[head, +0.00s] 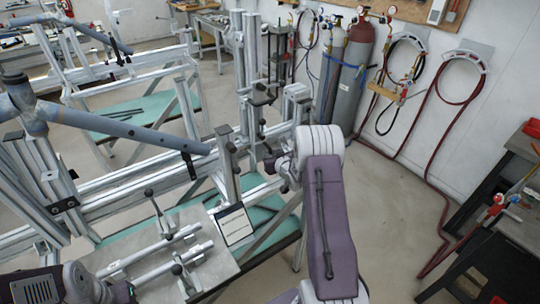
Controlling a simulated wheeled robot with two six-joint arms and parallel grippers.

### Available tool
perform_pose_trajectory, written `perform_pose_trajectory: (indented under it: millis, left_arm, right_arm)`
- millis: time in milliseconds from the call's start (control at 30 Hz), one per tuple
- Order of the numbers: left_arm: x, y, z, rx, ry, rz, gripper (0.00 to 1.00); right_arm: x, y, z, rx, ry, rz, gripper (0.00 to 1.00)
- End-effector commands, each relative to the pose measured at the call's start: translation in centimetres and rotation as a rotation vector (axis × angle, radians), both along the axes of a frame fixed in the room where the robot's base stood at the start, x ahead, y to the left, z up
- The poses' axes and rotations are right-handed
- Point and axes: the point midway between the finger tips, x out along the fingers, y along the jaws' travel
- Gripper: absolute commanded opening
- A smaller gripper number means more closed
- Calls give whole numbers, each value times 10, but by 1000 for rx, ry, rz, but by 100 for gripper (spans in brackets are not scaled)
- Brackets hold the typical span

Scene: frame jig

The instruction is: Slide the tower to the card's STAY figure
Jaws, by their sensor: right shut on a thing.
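The frame jig (110,205) is built of silver aluminium rails. A short upright tower (228,165) stands on the jig, left of my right gripper. My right gripper (272,163) is at the jig's right end, shut on what looks like a part of the tower; its wrist hides much of the grip. A white card (235,224) with a dark edge leans below the tower; its writing is too small to read. My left gripper (122,291) is low at the left, near the grey plate, partly cut off; its fingers are unclear.
A blue-grey bicycle frame tube (120,130) crosses the jig at the left. A grey plate (205,262) with two rods and clamps lies in front. Gas cylinders (352,75) and hoses stand at the back wall.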

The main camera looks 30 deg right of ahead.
Motion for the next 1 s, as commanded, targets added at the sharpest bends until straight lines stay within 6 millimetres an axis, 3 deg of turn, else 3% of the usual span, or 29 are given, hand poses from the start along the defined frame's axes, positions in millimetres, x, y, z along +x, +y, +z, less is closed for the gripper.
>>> perform_pose_trajectory:
  millis: [600, 633, 700, 1000]
  left_arm:
    - [0, 0, -5, 0, 0, 0, 32]
    - [0, 0, -5, 0, 0, 0, 32]
    - [0, 0, -5, 0, 0, 0, 32]
    - [0, 0, -6, 0, 0, 0, 32]
  right_arm:
    - [1, -10, 1, 0, -1, -2, 0]
    - [1, -10, 1, 0, -1, -2, 21]
    - [1, -10, 1, 0, -1, -2, 34]
    - [0, -9, 0, 0, 0, -1, 34]
